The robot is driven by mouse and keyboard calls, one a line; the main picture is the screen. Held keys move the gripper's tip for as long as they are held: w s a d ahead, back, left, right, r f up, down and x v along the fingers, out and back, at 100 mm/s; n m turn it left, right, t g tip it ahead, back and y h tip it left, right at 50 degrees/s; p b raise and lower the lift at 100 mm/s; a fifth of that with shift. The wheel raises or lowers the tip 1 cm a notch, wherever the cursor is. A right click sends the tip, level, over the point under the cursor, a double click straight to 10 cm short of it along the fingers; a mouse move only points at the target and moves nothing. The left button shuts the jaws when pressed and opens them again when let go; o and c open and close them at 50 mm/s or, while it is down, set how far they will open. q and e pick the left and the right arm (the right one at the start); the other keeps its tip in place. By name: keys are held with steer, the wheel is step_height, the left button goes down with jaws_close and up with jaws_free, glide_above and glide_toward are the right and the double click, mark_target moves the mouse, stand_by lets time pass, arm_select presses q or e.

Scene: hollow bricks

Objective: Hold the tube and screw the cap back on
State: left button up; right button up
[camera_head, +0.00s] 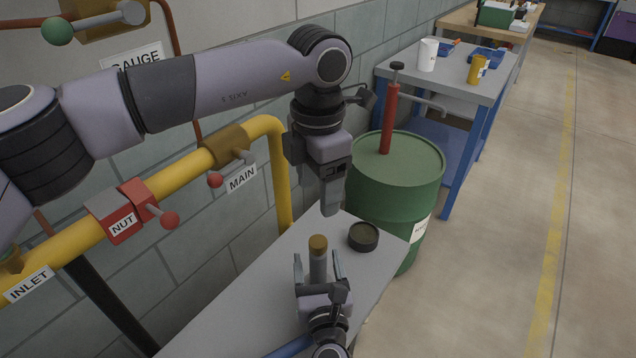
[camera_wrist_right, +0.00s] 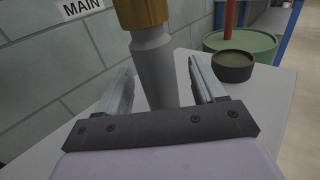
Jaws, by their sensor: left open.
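The grey tube (camera_head: 318,267) stands upright on the light grey table. A gold-brown cap (camera_head: 318,243) sits at its top end; how tightly it is seated cannot be seen. My right gripper (camera_head: 318,265) reaches in from the front with one finger on each side of the tube. In the right wrist view, the tube (camera_wrist_right: 153,70) stands between the open fingers, with a clear gap to the right finger. The cap (camera_wrist_right: 142,12) is cut off at the top there. My left gripper (camera_head: 331,208) is open and empty, pointing down above and slightly right of the cap.
A dark round dish (camera_head: 363,237) sits right of the tube on the table (camera_head: 240,310). A green drum (camera_head: 400,185) with a red pump stands beyond. Yellow pipes (camera_head: 165,185) with valves run along the wall at left. Free table surface lies left of the tube.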

mark_target(320, 273)
steer(key=shift+s, duration=0.1)
steer(key=shift+s+d+b, duration=0.1)
steer(key=shift+s+d, duration=0.05)
steer(key=shift+s, duration=1)
steer(key=shift+s+d+b, duration=0.1)
steer(key=shift+s+d, duration=0.1)
steer(key=shift+s, duration=0.95)
steer(key=shift+s+d+b, duration=0.1)
steer(key=shift+s+d, duration=0.05)
steer(key=shift+s, duration=1)
